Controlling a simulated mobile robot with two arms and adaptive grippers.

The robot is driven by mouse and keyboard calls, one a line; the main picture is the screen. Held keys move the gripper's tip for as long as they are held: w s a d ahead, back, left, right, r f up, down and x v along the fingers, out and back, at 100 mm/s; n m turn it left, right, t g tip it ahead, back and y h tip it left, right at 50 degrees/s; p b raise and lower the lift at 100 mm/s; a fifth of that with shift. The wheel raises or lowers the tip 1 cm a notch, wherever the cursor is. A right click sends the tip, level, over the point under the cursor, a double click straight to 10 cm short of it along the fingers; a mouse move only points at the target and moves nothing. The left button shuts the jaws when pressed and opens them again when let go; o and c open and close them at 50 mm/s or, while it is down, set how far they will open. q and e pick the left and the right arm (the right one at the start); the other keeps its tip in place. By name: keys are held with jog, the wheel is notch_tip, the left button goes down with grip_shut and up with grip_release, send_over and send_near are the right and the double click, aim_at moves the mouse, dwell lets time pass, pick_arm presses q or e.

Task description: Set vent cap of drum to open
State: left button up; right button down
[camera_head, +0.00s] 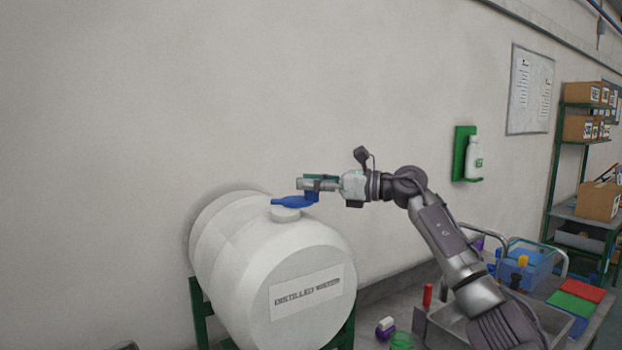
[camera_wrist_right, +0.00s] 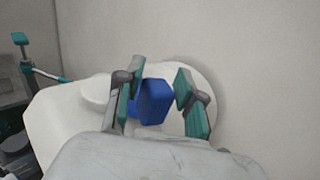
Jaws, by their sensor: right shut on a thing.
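The white drum (camera_head: 250,250), labelled "DISTILLED WATER", lies on its side on a green stand (camera_head: 199,310). The blue vent cap (camera_head: 288,203) sits on the white neck (camera_head: 285,214) on top of the drum, with a raised blue part at its right end. My right gripper (camera_head: 312,184) reaches in from the right at the cap. It is shut on the cap's raised blue part (camera_wrist_right: 153,102), which shows between the teal-padded fingers in the right wrist view. The fingers partly hide the cap. My left gripper is not in view.
The wall is close behind the drum. A green holder (camera_head: 462,153) with a white bottle (camera_head: 474,158) hangs on it at right. A counter with a sink (camera_head: 440,325), blue basket (camera_head: 525,262) and coloured items lies below my right arm. Space above the drum is clear.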

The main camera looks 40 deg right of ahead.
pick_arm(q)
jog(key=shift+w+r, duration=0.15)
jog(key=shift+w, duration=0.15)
pick_arm(e)
jog(key=shift+w+d+r, duration=0.2)
jog(key=shift+w+d, duration=0.15)
jog(key=shift+d, duration=0.05)
jog(key=c, duration=1)
grip_release()
jog(key=shift+w, duration=0.1)
jog(key=shift+o, duration=0.6)
jog(key=shift+w+d+f, duration=0.1)
jog(key=shift+w+f, duration=0.2)
jog(key=shift+f, duration=0.05)
jog(key=shift+s, duration=0.3)
jog(key=v, duration=1.1)
jog(key=shift+s+d, duration=0.15)
jog(key=shift+d, duration=0.1)
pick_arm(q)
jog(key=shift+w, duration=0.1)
